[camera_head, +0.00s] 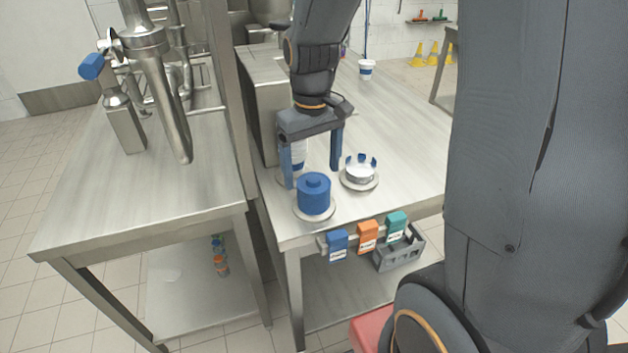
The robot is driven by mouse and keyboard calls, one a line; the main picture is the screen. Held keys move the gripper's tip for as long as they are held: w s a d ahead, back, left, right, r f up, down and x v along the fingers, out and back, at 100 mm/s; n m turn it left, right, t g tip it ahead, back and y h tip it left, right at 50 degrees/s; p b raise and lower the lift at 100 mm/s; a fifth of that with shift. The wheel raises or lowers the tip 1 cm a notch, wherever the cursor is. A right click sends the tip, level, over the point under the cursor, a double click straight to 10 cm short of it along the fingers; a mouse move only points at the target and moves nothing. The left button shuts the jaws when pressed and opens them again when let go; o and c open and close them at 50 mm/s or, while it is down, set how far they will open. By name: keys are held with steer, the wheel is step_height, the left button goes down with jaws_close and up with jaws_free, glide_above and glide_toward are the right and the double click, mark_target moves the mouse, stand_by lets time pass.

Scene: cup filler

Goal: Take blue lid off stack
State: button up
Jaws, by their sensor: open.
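A stack of blue lids (314,197) with a small knob on top sits on a round pale base near the front corner of the right steel table (405,160). The single lids in the stack are hard to tell apart. My gripper (312,177) points down with its two fingers apart. It is open, with its fingers behind and above the lid stack in this view. I cannot tell whether a finger touches the stack. A white and blue cup-like thing (298,155) shows partly behind the left finger.
A round holder with blue prongs (360,171) stands to the right of the stack. A white-blue cup (366,68) stands farther back. A steel post separates the left table.

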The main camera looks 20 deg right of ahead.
mark_target(312, 177)
steer(key=shift+f, duration=0.55)
steer(key=c, duration=1.1)
step_height(312, 177, up, 10)
steer(key=b, duration=0.1)
